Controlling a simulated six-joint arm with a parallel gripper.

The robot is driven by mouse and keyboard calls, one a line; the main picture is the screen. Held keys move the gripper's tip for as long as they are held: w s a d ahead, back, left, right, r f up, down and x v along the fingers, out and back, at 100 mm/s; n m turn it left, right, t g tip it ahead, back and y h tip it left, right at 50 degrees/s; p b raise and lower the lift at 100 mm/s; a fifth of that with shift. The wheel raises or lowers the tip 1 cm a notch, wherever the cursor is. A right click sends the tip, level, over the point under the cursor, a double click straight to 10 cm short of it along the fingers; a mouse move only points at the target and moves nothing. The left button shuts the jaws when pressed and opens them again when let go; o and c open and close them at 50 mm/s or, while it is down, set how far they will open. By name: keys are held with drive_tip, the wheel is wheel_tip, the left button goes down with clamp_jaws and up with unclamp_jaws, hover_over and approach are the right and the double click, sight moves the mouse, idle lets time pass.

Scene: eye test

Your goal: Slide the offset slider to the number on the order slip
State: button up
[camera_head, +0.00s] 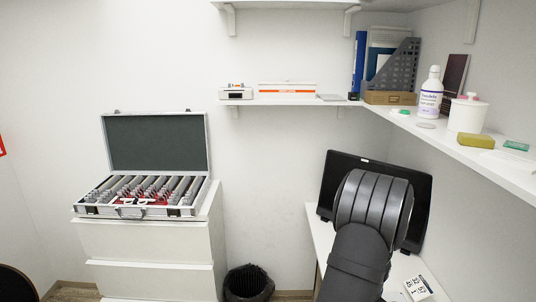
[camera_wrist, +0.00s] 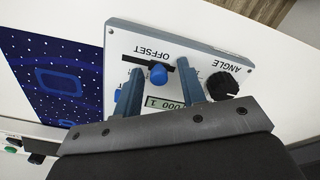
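The offset slider has a blue knob (camera_wrist: 158,74) in a dark slot under the upside-down word OFFSET, on a pale control panel (camera_wrist: 122,40) in the wrist view. My gripper (camera_wrist: 160,66) is open, with one finger on each side of the knob; I cannot tell whether either finger touches it. A small display (camera_wrist: 166,101) between the fingers shows upside-down digits that I cannot read surely. In the head view, a small white card (camera_head: 418,288) with dark printed characters lies at the lower right; it may be the order slip, but its print is too small to read.
A black ANGLE knob (camera_wrist: 222,86) is close to the right finger.

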drive_tip(key=shift+r, duration=2.95)
